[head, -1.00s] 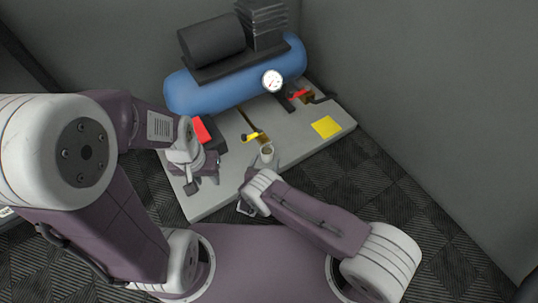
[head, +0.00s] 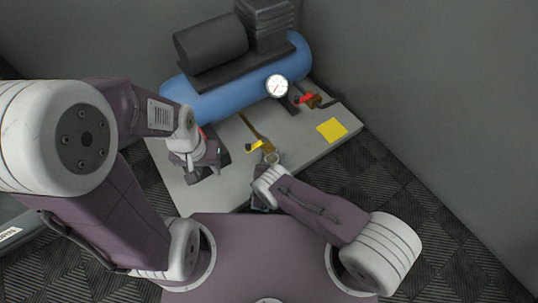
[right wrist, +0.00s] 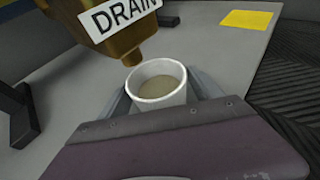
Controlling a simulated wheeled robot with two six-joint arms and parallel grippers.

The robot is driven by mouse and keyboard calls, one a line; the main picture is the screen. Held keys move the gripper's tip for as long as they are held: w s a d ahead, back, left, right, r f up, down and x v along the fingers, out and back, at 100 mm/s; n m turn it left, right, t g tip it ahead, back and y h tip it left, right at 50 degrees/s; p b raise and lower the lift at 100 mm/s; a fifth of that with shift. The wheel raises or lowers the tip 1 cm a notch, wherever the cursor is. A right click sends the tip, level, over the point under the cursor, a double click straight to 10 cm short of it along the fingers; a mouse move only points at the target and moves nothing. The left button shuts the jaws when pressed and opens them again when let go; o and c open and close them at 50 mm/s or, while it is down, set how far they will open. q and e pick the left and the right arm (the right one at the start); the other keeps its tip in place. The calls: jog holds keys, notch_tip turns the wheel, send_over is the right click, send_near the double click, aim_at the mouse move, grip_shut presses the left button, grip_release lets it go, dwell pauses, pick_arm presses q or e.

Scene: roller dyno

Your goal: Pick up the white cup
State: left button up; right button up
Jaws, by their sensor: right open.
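The white cup (right wrist: 157,88) stands upright below a brass drain fitting in the right wrist view, with brownish liquid in it. In the head view only a small part of the cup (head: 274,156) shows past my right wrist. My right gripper (right wrist: 160,92) is open, with one finger on each side of the cup; whether they touch it I cannot tell. My left gripper (head: 214,155) hangs over the left part of the grey base plate, apart from the cup. Its jaws are too small and dark to read.
A brass fitting (right wrist: 115,30) with a DRAIN label hangs just above and left of the cup. A blue tank (head: 230,90) with a gauge (head: 277,86) lies behind it. A yellow square (head: 332,130) lies on the grey plate (head: 305,148), with bare plate around it.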

jog(key=shift+w+f, duration=0.2)
jog(key=shift+w, duration=0.05)
jog(key=shift+r, duration=0.2)
jog(key=shift+c, duration=1.2)
jog(key=shift+s+d, duration=0.1)
jog(key=c, duration=1)
jog(key=shift+c, duration=0.8)
